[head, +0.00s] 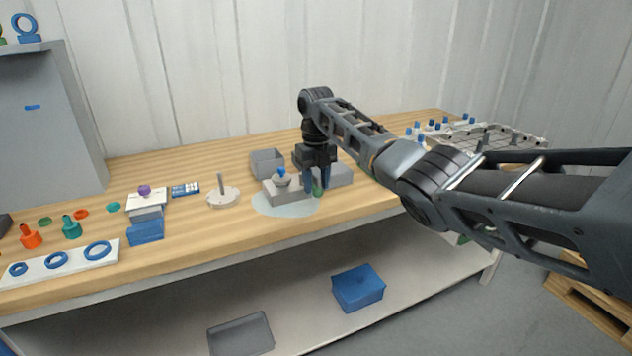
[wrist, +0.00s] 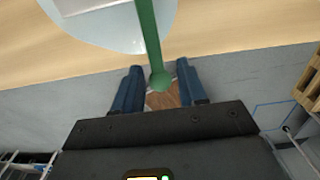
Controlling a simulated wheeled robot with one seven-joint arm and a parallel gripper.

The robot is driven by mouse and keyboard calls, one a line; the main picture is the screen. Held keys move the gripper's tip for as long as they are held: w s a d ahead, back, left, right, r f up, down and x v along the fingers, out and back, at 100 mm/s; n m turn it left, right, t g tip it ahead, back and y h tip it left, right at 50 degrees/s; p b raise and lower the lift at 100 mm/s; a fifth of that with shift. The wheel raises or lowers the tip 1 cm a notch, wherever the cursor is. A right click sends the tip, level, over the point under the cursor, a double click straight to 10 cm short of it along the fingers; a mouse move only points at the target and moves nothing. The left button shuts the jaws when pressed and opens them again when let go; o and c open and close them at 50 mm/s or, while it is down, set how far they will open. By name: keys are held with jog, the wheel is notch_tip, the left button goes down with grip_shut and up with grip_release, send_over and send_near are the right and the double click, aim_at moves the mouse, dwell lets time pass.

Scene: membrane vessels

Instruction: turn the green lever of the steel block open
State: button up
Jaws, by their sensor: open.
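The steel block (head: 288,194) sits near the table's front edge on a pale round patch. The green lever (head: 318,191) shows only in part at its right end, below my gripper (head: 316,182). In the wrist view the green lever (wrist: 149,35) runs down from the top edge to a round green knob (wrist: 160,80). My gripper (wrist: 160,88) is open, with one blue finger on each side of the knob. I cannot tell whether either finger touches it. A pale corner of the block (wrist: 88,6) shows at the top left of the wrist view.
A grey open bin (head: 267,163) stands behind the block, and a grey box (head: 338,175) lies to its right. A round white stand with a post (head: 223,195) is to the left. The table's front edge (wrist: 250,52) passes close by the lever's knob.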

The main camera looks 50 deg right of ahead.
jog(key=shift+r, duration=0.1)
notch_tip(320, 180, up, 8)
jog(key=b, duration=0.1)
dwell(0.3)
jog(key=shift+f, duration=0.25)
